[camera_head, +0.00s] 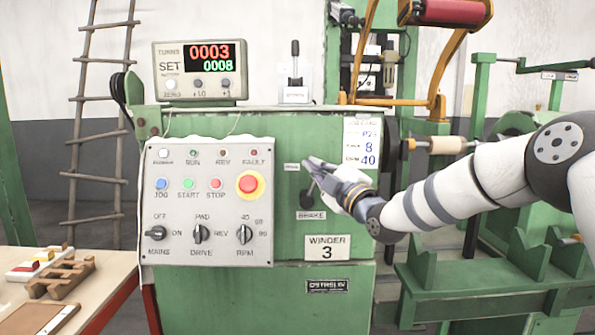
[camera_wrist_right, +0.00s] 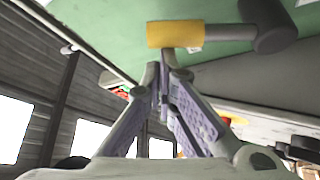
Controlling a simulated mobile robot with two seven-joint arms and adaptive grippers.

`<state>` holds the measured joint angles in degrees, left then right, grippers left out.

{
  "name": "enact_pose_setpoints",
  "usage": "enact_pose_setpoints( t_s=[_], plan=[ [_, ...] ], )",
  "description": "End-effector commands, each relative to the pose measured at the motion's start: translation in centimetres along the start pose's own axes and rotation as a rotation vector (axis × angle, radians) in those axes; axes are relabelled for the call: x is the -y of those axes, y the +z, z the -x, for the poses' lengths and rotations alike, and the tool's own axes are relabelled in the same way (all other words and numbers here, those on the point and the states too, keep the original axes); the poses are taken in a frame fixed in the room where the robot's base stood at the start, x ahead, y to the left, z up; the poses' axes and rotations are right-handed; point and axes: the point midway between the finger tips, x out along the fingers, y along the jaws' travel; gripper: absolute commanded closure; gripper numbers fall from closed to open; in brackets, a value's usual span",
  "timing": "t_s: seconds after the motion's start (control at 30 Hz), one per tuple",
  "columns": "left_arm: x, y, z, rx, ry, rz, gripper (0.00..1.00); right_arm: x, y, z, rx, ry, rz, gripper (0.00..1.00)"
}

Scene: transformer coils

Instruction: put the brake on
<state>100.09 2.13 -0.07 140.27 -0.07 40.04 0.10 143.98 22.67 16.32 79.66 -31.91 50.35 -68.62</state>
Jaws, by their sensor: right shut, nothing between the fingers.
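The green winder's front panel (camera_head: 290,139) carries a dark brake lever (camera_head: 309,196), which slants down to a knob above the white BRAKE label (camera_head: 311,215). My right gripper (camera_head: 309,164) is at the panel, just above the lever, its hand hiding the lever's upper part. In the right wrist view the fingers (camera_wrist_right: 164,80) are shut and empty. Their tips are close to a yellow piece (camera_wrist_right: 175,33), and a dark lever-like part (camera_wrist_right: 268,25) lies to its right. I cannot tell whether the fingertips touch anything. My left gripper is not in view.
A control box (camera_head: 208,202) with buttons, knobs and a red emergency stop (camera_head: 248,184) is left of the lever. A counter display (camera_head: 200,71) stands on top. A table (camera_head: 105,280) with wooden parts is at lower left. Green brackets (camera_head: 490,275) stand at lower right.

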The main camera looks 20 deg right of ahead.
Motion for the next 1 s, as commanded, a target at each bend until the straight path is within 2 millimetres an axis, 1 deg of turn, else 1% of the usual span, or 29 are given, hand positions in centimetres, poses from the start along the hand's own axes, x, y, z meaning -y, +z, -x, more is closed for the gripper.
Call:
enact_pose_setpoints(
  t_s=[0.2,0.5,0.7,1.0],
  plan=[
    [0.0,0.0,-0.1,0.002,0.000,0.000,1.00,-0.3,1.9,1.1,0.003,0.103,-0.175,1.00],
    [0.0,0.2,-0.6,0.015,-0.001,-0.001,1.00,0.0,3.8,2.2,0.003,0.223,-0.379,1.00],
    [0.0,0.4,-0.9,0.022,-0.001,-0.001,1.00,0.2,4.6,2.7,0.003,0.279,-0.473,1.00],
    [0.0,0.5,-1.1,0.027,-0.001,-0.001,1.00,0.3,5.2,3.1,0.002,0.319,-0.541,1.00]
  ],
)
